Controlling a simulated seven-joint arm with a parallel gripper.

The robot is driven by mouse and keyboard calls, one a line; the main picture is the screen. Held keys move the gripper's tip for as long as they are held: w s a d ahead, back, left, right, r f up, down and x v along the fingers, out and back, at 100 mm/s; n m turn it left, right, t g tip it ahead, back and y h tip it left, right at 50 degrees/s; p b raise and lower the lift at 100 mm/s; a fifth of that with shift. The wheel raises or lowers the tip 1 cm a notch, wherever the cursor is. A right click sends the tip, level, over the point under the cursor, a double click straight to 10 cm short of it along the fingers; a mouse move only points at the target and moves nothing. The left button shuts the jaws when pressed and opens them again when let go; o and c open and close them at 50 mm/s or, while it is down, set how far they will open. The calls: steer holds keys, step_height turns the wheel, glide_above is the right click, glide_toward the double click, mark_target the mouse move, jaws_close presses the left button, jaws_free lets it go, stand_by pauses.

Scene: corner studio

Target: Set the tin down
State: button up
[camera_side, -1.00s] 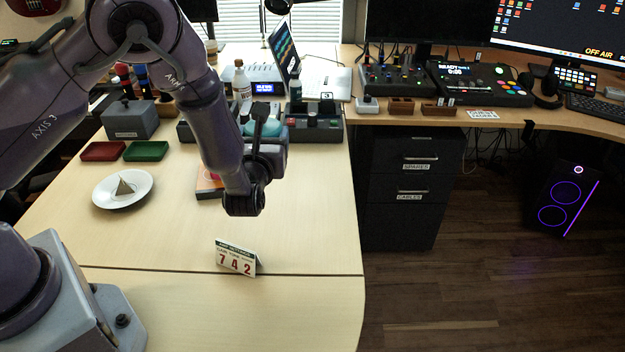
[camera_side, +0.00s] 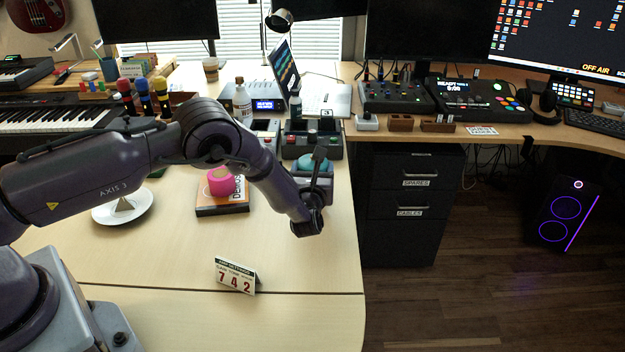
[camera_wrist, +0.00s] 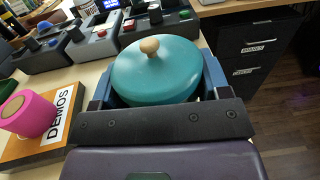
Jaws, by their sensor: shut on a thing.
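The tin (camera_side: 309,163) is round and teal with a domed lid; its wooden knob shows in the wrist view, where the tin (camera_wrist: 155,75) fills the space between the jaws. My gripper (camera_wrist: 158,92) is shut on it, with a blue finger at each side. In the side view my gripper (camera_side: 316,183) is near the desk's right edge, and the wrist hides part of the tin. The tin looks upright. I cannot tell whether its base touches the desk, as its underside is hidden.
Left of the tin, a pink object (camera_side: 221,181) sits on a box marked DEMOS (camera_side: 222,208). Grey button units (camera_side: 312,139) stand close behind. A tent card (camera_side: 237,275) stands in front, and a white plate (camera_side: 140,208) lies left. The desk front is mostly bare.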

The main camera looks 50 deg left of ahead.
steer(key=shift+f, duration=1.25)
steer(key=shift+f, duration=0.1)
steer(key=o, duration=0.9)
steer(key=shift+f, duration=0.1)
